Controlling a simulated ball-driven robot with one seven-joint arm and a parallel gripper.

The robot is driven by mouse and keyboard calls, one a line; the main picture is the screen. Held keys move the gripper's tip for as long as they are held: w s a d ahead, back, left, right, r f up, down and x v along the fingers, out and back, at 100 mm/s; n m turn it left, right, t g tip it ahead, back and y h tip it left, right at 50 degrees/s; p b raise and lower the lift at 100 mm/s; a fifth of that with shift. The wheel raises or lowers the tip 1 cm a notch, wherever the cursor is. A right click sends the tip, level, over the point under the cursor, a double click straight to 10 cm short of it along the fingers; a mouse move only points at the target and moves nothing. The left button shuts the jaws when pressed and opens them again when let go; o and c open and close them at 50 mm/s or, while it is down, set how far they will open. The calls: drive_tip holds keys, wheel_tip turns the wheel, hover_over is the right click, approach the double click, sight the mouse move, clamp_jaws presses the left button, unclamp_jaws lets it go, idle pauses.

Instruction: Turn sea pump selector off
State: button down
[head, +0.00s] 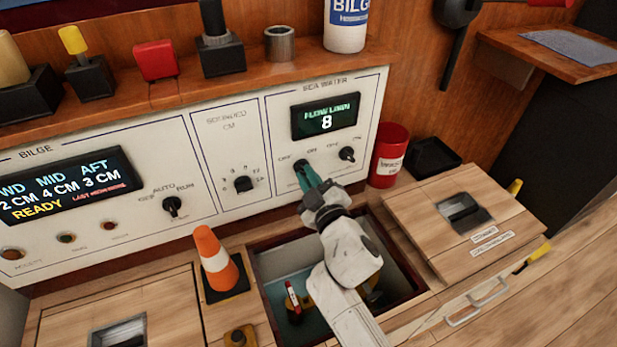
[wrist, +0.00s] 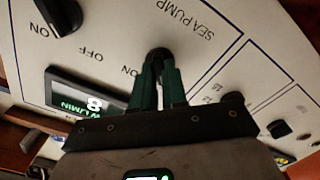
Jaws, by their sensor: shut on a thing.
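The sea pump selector (head: 300,164) is a small dark knob on the cream SEA WATER panel (head: 283,113), below a display (head: 326,117) reading FLOW L/MIN 8. My gripper (head: 305,173) reaches it from the front, its green fingers shut on the knob. In the wrist view the knob (wrist: 157,54) sits between the fingertips of my gripper (wrist: 158,70), beside the SEA PUMP lettering. OFF and ON marks are printed near it. The fingers hide most of the knob, so I cannot tell which mark it points to.
A second black knob (head: 346,154) is close on the right. An open hatch (head: 262,262) lies below my arm, with an orange cone (head: 215,260) at its left. A red can (head: 389,156) stands right of the panel. The BILGE panel (head: 130,220) is at left.

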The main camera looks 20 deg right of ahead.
drive_tip(key=c, duration=1.2)
unclamp_jaws()
drive_tip(key=shift+o, duration=0.2)
drive_tip(key=s, duration=1.1)
drive_tip(key=shift+w, duration=0.1)
